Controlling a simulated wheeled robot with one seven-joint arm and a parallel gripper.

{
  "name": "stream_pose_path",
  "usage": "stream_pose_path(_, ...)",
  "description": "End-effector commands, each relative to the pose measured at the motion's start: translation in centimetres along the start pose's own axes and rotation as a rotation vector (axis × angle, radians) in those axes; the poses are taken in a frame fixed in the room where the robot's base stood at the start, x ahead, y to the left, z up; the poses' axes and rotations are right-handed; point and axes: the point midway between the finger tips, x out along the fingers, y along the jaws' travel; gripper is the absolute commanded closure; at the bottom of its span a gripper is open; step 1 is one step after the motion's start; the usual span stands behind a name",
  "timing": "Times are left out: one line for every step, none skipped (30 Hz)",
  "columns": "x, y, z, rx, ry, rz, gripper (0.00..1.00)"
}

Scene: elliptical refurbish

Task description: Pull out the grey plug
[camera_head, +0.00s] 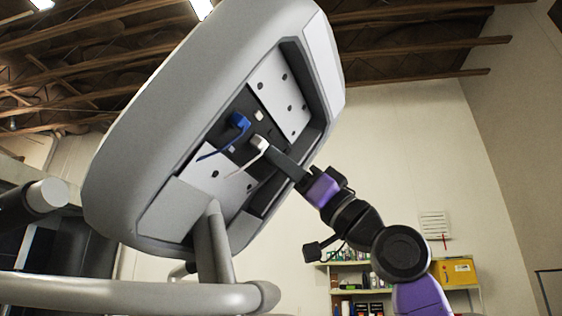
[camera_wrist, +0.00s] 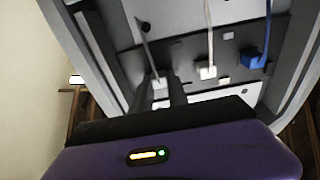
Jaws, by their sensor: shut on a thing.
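The grey plug (camera_wrist: 158,81) sits between my fingers in the wrist view, with a dark grey cable running up from it. My gripper (camera_wrist: 159,88) is shut on this plug at the dark socket strip. In the head view my gripper (camera_head: 272,150) reaches into the recessed panel (camera_head: 284,88) of the tilted grey machine. The grey plug cannot be made out there. I cannot tell whether it is still seated in its socket.
A white plug (camera_wrist: 207,71) with a pale cable is close beside my gripper, and a blue plug (camera_wrist: 250,60) with a blue cable is farther right. The panel has a raised rim. A thick grey tube frame (camera_head: 150,295) stands below the machine. Shelves (camera_head: 365,290) stand behind my arm.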

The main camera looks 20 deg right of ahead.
Motion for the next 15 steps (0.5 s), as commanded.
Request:
stream_pose_path(0.0,0.0,0.0,0.0,0.0,0.0,1.0)
stream_pose_path(0.0,0.0,0.0,0.0,0.0,0.0,1.0)
stream_pose_path(0.0,0.0,0.0,0.0,0.0,0.0,1.0)
stream_pose_path(0.0,0.0,0.0,0.0,0.0,0.0,1.0)
stream_pose_path(0.0,0.0,0.0,0.0,0.0,0.0,1.0)
stream_pose_path(0.0,0.0,0.0,0.0,0.0,0.0,1.0)
stream_pose_path(0.0,0.0,0.0,0.0,0.0,0.0,1.0)
stream_pose_path(0.0,0.0,0.0,0.0,0.0,0.0,1.0)
stream_pose_path(0.0,0.0,0.0,0.0,0.0,0.0,1.0)
stream_pose_path(-0.1,0.0,0.0,0.0,0.0,0.0,1.0)
stream_pose_path(-0.2,0.0,0.0,0.0,0.0,0.0,1.0)
stream_pose_path(-0.5,0.0,0.1,0.0,0.0,0.0,1.0)
stream_pose_path(-0.7,0.0,0.1,0.0,0.001,0.0,1.0)
stream_pose_path(-1.0,0.0,0.1,0.0,0.001,0.0,1.0)
stream_pose_path(-1.4,0.0,0.1,0.0,0.002,0.001,1.0)
